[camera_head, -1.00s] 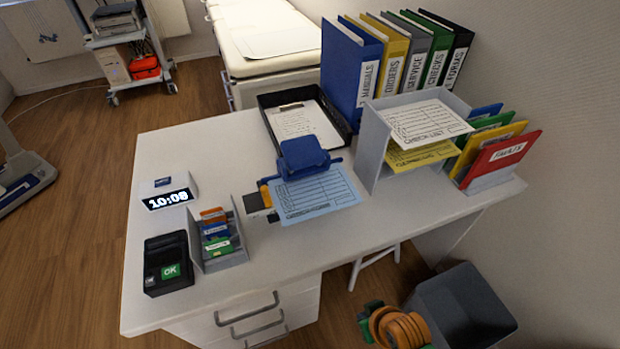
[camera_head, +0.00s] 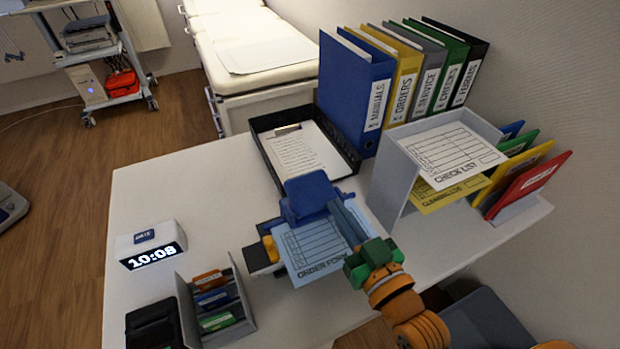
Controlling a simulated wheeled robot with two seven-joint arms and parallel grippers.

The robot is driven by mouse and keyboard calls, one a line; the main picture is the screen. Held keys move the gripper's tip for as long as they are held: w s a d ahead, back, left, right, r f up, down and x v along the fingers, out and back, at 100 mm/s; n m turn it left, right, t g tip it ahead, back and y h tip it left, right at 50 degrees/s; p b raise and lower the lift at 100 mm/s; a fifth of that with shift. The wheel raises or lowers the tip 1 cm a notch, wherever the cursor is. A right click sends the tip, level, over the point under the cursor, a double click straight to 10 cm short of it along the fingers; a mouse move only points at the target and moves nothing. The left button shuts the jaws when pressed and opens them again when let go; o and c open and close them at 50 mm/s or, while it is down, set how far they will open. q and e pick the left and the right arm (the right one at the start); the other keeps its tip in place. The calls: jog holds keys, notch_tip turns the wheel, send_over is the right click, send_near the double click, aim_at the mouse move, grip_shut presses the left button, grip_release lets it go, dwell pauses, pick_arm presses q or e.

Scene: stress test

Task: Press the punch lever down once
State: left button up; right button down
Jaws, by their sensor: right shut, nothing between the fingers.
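The hole punch has a blue lever (camera_head: 308,194), which stands raised at the back of the punch in the middle of the desk. A light blue order form (camera_head: 308,254) lies at the punch, its front part sticking out toward me. My right gripper (camera_head: 340,206) reaches in from the lower right, over the right side of the form. Its fingers are shut and empty. The fingertips are close to the right side of the lever; I cannot tell whether they touch it. My left gripper is not in view.
A grey paper rack (camera_head: 392,183) stands right of the punch, with binders behind. A black tray (camera_head: 342,150) with a clipboard lies behind the punch. A clock (camera_head: 150,248) and a grey card holder (camera_head: 240,310) stand at left. The desk (camera_head: 180,190) is bare at back left.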

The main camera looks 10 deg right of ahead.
jog(key=p, duration=0.2)
send_over(313, 191)
jog(key=s, duration=0.2)
jog(key=shift+d, duration=0.15)
jog(key=shift+w+f+b, duration=0.3)
jog(key=shift+w, duration=0.4)
jog(key=f, duration=0.3)
jog(key=shift+w+a+b, duration=0.2)
jog(key=shift+b, duration=0.15)
jog(key=shift+f, duration=0.35)
